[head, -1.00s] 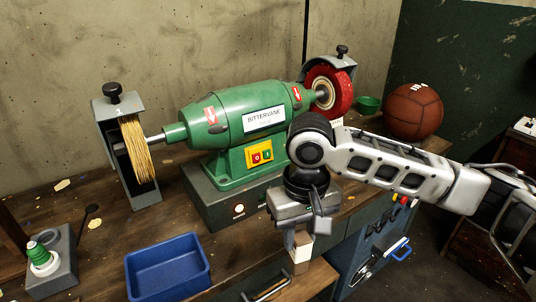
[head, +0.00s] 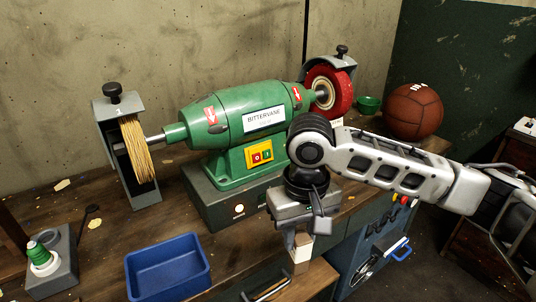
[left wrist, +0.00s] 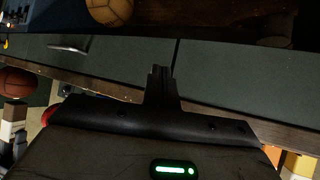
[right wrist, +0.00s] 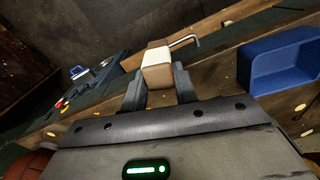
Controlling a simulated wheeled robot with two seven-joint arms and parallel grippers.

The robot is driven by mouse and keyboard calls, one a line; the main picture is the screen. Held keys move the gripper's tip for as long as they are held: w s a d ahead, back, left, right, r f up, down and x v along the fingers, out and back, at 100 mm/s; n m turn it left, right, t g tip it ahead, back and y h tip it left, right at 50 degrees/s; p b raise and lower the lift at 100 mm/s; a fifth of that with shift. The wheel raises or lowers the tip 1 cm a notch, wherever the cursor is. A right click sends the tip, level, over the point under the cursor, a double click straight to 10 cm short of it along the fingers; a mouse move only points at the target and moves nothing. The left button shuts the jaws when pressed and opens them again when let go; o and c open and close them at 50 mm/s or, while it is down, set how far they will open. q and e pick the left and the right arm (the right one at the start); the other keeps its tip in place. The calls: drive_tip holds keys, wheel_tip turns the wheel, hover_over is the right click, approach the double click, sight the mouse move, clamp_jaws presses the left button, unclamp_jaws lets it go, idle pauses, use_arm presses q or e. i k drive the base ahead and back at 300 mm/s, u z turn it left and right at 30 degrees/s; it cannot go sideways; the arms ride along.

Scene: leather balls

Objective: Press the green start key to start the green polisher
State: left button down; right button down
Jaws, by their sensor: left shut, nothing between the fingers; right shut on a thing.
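The green polisher (head: 240,108) stands on a grey base on the bench, with a yellow-brown wheel (head: 138,148) at left and a red wheel (head: 330,92) at right. Its yellow switch plate carries a red key (head: 256,157) and the green start key (head: 267,155), both uncovered in the head view. My right gripper (head: 300,238) hangs right of the plate, in front of the polisher, shut on a brown-and-white block (head: 301,257). The block also shows between its fingers in the right wrist view (right wrist: 157,66). My left gripper (left wrist: 160,75) is shut and empty, outside the head view.
A blue bin (head: 168,266) stands at the bench's front. A grey holder (head: 62,268) with a green-and-white bottle is at the left. A brown leather ball (head: 414,111) and a green bowl (head: 368,104) lie at the back right. A drawer handle (head: 266,288) juts out below.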

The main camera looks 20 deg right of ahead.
sight(267, 153)
drive_tip(key=z, duration=0.55)
drive_tip(key=k, duration=1.3)
drive_tip(key=z, duration=1.25)
drive_tip(key=i, duration=1.55)
drive_tip(key=u, duration=1)
drive_tip(key=i, duration=0.7)
drive_tip(key=u, duration=0.7)
